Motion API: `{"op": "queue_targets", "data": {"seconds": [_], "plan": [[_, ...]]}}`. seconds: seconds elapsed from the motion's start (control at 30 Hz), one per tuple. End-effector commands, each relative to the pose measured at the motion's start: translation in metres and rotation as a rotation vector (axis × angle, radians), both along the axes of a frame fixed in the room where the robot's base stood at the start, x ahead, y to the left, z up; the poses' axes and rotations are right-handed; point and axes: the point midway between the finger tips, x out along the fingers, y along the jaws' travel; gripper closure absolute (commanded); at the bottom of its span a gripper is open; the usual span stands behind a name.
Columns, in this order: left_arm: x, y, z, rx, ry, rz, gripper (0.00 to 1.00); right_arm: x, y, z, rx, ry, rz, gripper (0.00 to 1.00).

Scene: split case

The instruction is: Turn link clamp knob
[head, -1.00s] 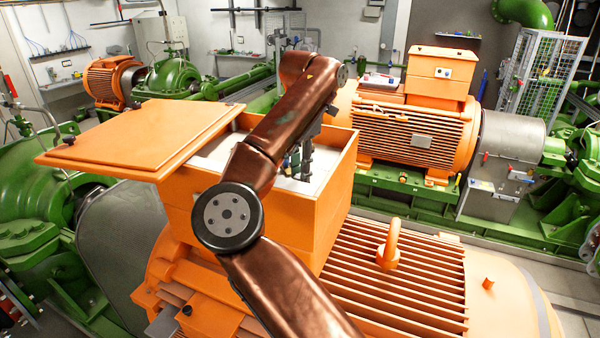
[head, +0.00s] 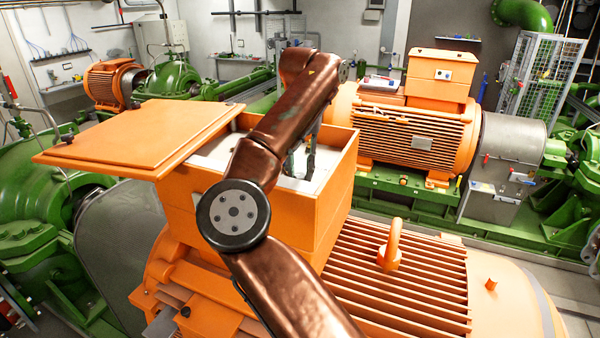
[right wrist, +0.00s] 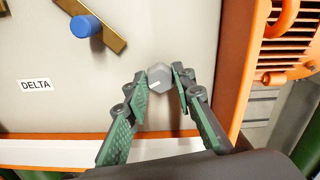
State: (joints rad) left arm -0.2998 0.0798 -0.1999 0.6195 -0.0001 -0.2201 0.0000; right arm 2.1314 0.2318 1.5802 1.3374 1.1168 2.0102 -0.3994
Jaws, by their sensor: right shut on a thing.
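The grey hexagonal clamp knob (right wrist: 160,75) stands on the pale panel inside the orange box, in the right wrist view. My right gripper (right wrist: 166,80) is shut on it, with one green-padded fingertip on each side. A brass link bar (right wrist: 108,28) with a blue round handle (right wrist: 87,26) lies on the panel at the upper left, apart from my fingers. In the head view, my right gripper (head: 309,162) reaches down into the open orange box (head: 280,215), partly hidden by my own arm. My left gripper is in neither view.
The box walls rise around the panel, close to my fingers. A "DELTA" label (right wrist: 35,85) is on the panel. The box's orange lid (head: 140,138) is swung out to the left. A lifting eye (head: 391,245) stands on the finned motor at the right.

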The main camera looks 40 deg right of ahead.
Motion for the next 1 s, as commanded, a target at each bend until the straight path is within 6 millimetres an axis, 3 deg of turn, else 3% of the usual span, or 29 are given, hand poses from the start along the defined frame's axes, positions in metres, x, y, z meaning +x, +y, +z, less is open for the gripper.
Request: {"op": "queue_targets", "data": {"seconds": [0.7, 0.73, 1.0], "plan": [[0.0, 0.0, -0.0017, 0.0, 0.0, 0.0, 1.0, 0.0007, -0.0004, 0.0014, -0.002, -0.003, 0.074, 1.0], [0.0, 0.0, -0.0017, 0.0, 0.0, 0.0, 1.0, 0.0007, -0.0004, 0.0014, -0.003, -0.004, 0.074, 0.74], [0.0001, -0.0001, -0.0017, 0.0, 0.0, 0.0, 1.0, 0.0003, -0.0003, 0.0007, -0.002, -0.001, 0.073, 0.59]]}}
